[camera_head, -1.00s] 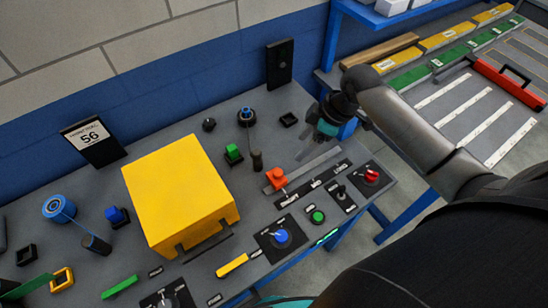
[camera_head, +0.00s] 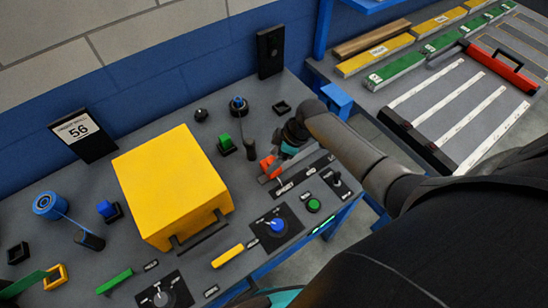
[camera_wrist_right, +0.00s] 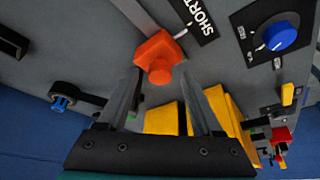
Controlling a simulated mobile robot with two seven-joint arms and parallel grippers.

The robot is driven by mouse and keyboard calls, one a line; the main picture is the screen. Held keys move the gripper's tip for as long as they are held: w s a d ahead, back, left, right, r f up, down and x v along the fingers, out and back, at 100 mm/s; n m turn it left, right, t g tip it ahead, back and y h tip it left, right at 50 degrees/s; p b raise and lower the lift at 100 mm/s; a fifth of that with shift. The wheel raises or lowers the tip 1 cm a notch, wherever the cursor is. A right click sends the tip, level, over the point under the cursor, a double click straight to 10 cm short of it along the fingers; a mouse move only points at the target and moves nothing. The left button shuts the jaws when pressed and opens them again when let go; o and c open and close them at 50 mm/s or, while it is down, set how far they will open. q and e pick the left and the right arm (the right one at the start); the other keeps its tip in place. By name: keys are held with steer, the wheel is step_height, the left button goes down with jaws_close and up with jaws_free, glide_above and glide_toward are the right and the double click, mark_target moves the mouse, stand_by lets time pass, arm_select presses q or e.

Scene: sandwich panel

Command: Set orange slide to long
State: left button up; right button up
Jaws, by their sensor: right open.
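The orange slide (camera_head: 265,164) sits at the left end of its track on the grey panel, by the SHORT label (camera_head: 285,187). In the right wrist view the slide's orange knob (camera_wrist_right: 158,56) lies at the fingertips, and the SHORT label (camera_wrist_right: 201,18) shows beside it. My right gripper (camera_head: 271,167) is at the slide in the head view, partly covering it. Its two fingers (camera_wrist_right: 160,75) are open, one on each side of the knob; I cannot tell whether they touch it. The far end of the track is partly hidden by my right arm.
A large yellow box (camera_head: 172,185) stands left of the slide. A green switch (camera_head: 226,144) is close behind-left, a blue knob (camera_head: 277,226) and a green button (camera_head: 313,205) are in front. A black lever (camera_head: 338,181) stands to the right.

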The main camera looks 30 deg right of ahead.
steer(key=shift+f, duration=0.15)
jaws_close()
stand_by(0.5)
stand_by(0.9)
